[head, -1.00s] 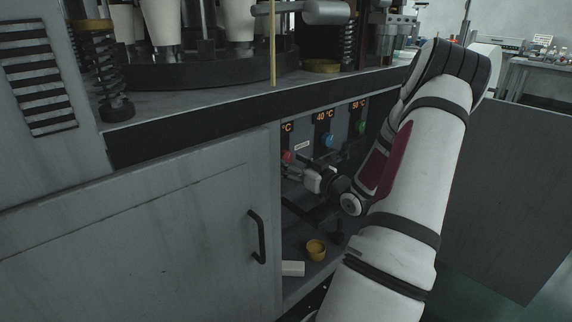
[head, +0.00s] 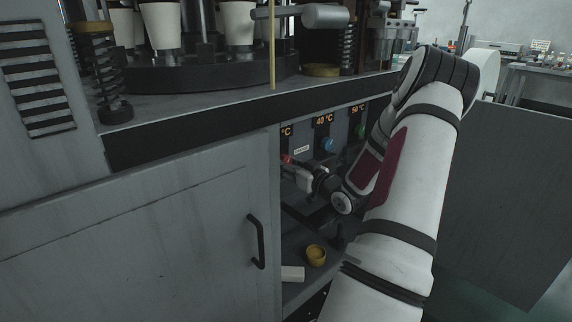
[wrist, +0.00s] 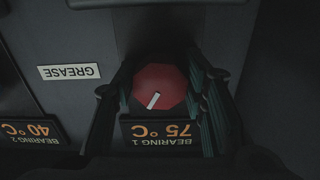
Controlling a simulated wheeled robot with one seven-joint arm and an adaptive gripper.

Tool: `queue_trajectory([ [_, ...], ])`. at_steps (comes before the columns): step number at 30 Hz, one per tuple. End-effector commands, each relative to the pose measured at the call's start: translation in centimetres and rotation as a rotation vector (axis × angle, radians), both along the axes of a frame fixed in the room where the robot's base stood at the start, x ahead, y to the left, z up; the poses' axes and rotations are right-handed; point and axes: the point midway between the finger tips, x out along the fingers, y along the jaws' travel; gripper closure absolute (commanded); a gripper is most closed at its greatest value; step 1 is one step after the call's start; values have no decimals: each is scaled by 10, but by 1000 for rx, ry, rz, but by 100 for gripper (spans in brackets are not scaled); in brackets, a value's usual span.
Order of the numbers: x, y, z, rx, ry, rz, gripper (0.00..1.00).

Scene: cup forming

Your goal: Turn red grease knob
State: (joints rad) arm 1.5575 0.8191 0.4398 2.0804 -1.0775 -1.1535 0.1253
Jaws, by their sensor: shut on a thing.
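The red knob (wrist: 159,89) with a white mark shows in the wrist view, between the two fingers of my gripper (wrist: 163,100). The mark is tilted. The fingers are closed around the knob's sides. A display reading 75 °C, labelled Bearing 1 (wrist: 163,133), sits beside the knob and appears upside down. A GREASE label (wrist: 69,72) is to its left. In the head view a bit of the red knob (head: 287,159) shows at the cabinet's left inner edge, and my gripper (head: 293,170) reaches it. Most of the knob is hidden there.
A blue knob (head: 327,145) and a green knob (head: 360,131) are on the same panel to the right. A yellow cup (head: 316,255) and a white block (head: 292,273) lie on the shelf below. The left cabinet door (head: 150,235) stands close to my gripper.

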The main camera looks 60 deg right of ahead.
Motion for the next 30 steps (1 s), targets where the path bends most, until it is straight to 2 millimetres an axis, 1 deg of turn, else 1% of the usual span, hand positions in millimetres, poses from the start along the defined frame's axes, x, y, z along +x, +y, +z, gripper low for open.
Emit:
queue_trajectory([
  [5,0,0,1,35,-8,0,89],
  [11,0,0,3,141,-33,-1,89],
  [30,0,2,4,716,-171,-1,89],
])
